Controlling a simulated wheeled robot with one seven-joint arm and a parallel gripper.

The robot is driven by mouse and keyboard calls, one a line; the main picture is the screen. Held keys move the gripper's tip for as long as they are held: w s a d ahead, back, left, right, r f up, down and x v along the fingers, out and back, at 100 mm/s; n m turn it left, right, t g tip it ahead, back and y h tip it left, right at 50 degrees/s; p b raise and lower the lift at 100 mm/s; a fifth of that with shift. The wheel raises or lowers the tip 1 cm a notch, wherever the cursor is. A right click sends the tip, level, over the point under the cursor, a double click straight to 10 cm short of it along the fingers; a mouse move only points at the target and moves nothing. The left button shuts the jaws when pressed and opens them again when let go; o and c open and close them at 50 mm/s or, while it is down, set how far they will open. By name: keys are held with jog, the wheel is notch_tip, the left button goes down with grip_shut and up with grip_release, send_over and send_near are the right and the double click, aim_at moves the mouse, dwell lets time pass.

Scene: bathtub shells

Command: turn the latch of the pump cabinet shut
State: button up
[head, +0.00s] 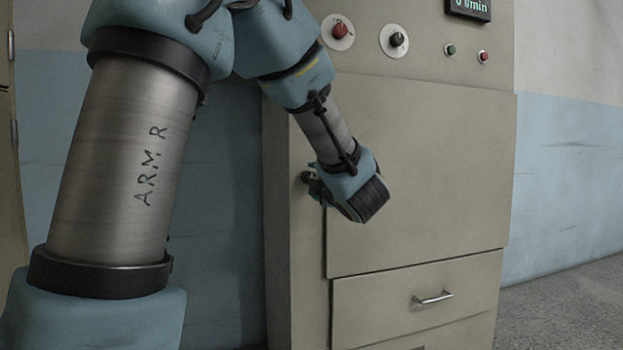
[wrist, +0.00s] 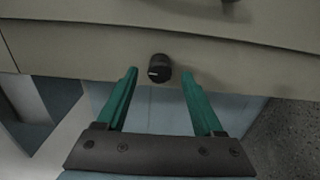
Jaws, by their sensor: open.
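The pump cabinet (head: 425,170) is beige, and its large flat door fills the middle of the head view. The latch (wrist: 159,67) is a round black knob with a short white mark on its face, seen in the wrist view on the beige cabinet front. In the head view a dark knob (head: 307,177) shows at the door's left edge, partly covered by my gripper. My gripper (wrist: 160,75) is open, its two green fingers either side of the knob with gaps on both sides. I cannot tell whether the fingertips reach over the knob.
Above the door are a red knob (head: 338,30), a black knob (head: 396,39), small green and red buttons and a display (head: 468,8). Below is a drawer with a metal handle (head: 433,298). Grey floor (head: 570,310) lies open to the right.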

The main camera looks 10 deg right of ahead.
jog(key=s+d+p, duration=0.1)
jog(key=s, duration=0.7)
jog(key=w+a+f+m+g+h+p, duration=0.1)
jog(key=a+f+m+g+h, duration=0.25)
jog(key=f+m, duration=0.35)
jog(key=w+a+f+m+g+h, duration=0.2)
jog(key=a+f+m+g, duration=0.15)
jog(key=f+m, duration=0.4)
jog(key=s+a+f+m+g+y+p, duration=0.1)
jog(key=s+a+f+m+g+y, duration=0.15)
jog(key=s+a+f+g, duration=0.35)
jog(key=s+a+f+m+g+y+p, duration=0.1)
jog(key=s+a+f+m+g, duration=0.2)
jog(key=s+a, duration=0.65)
notch_tip(320, 180, up, 38)
jog(key=w+p, duration=0.1)
jog(key=p, duration=3.6)
jog(key=shift+w+f+m, duration=0.15)
jog(key=shift+f+m, duration=0.1)
jog(key=shift+m, duration=0.15)
jog(key=shift+d, duration=0.1)
